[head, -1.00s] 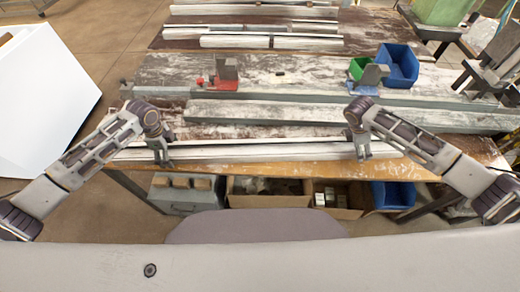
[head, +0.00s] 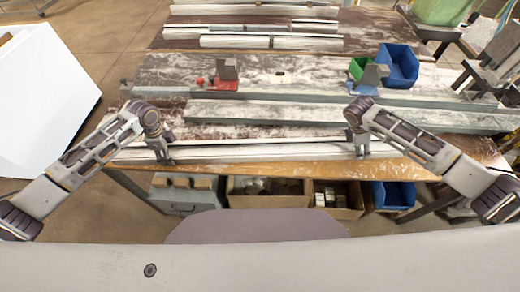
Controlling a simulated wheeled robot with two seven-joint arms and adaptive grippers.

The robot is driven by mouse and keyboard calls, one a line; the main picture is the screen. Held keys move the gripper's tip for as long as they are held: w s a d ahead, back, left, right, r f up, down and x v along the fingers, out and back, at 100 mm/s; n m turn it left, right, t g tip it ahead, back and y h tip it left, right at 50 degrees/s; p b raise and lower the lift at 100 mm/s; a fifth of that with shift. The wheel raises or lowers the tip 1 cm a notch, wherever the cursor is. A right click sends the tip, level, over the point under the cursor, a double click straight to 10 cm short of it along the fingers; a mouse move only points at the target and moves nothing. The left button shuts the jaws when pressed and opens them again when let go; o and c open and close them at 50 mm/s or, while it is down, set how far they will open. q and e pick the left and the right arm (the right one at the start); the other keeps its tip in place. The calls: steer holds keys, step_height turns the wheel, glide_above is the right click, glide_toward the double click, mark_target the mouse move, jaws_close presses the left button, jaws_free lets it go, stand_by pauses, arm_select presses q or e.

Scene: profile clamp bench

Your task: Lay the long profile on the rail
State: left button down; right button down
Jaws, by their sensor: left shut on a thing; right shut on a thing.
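The long profile (head: 260,151) is a pale, narrow bar lying left to right along the front edge of the wooden bench. My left gripper (head: 164,159) is shut on it towards its left end. My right gripper (head: 361,151) is shut on it towards its right part. The fingers hide small parts of the profile. Behind it, a long grey rail (head: 300,109) runs across the bench, parallel to the profile and apart from it. A red clamp (head: 224,78) and a blue clamp (head: 368,82) stand by the long grey bar (head: 300,95) further back.
More pale profiles (head: 270,42) lie on a far table. Boxes (head: 268,190) sit under the bench. A white panel (head: 45,100) is at the left.

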arm_select(q)
steer(key=shift+w+r, duration=0.15)
steer(key=shift+r, duration=0.05)
arm_select(e)
steer(key=shift+w+r, duration=0.1)
steer(key=shift+r, duration=0.05)
